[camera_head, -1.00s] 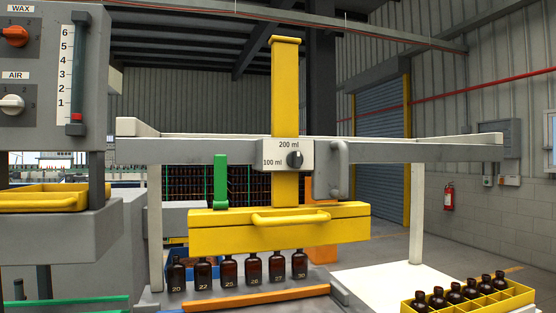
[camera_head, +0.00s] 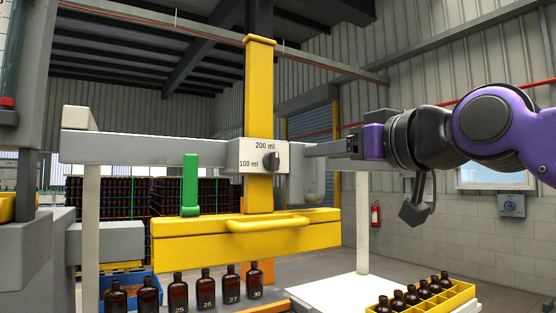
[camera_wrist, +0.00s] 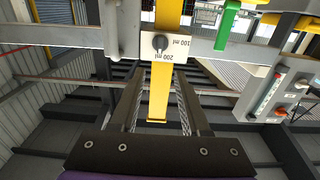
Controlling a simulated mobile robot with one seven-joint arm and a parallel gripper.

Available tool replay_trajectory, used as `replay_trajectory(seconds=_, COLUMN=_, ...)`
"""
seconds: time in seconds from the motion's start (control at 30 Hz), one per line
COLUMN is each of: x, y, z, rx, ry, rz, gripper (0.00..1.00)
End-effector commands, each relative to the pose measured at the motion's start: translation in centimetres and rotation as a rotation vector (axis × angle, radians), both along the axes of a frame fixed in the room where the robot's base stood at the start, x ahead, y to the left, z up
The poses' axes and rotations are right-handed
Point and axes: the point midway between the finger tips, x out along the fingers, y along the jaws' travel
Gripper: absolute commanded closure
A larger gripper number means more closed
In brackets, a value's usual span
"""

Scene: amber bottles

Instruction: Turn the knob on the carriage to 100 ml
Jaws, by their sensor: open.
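The knob (camera_head: 271,160) is a small dark dial on a pale plate (camera_head: 246,154) on the carriage (camera_head: 259,90). The plate reads 200 ml above the knob and 100 ml to its left. The knob's mark seems to point at 200 ml. In the wrist view, where the picture is upside down, the knob (camera_wrist: 160,42) shows a pale mark in line with the 200 ml label. My gripper (camera_wrist: 153,76) is open and empty, its two fingers reaching towards the plate and apart from the knob. In the head view my gripper (camera_head: 348,145) comes in from the right, its fingertips hard to tell from the rail.
A grey rail (camera_head: 150,150) runs behind the plate. A grey handle (camera_head: 308,180) is just right of the knob. Brown bottles (camera_head: 205,290) stand underneath. A yellow crate (camera_head: 455,296) holds more bottles.

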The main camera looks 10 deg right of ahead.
Motion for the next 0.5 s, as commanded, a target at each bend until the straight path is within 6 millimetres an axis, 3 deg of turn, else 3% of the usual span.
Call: replay_trajectory(seconds=0.5, x=10.7, y=3.8, z=0.0, rx=-0.002, ry=0.003, rz=0.004, gripper=0.54)
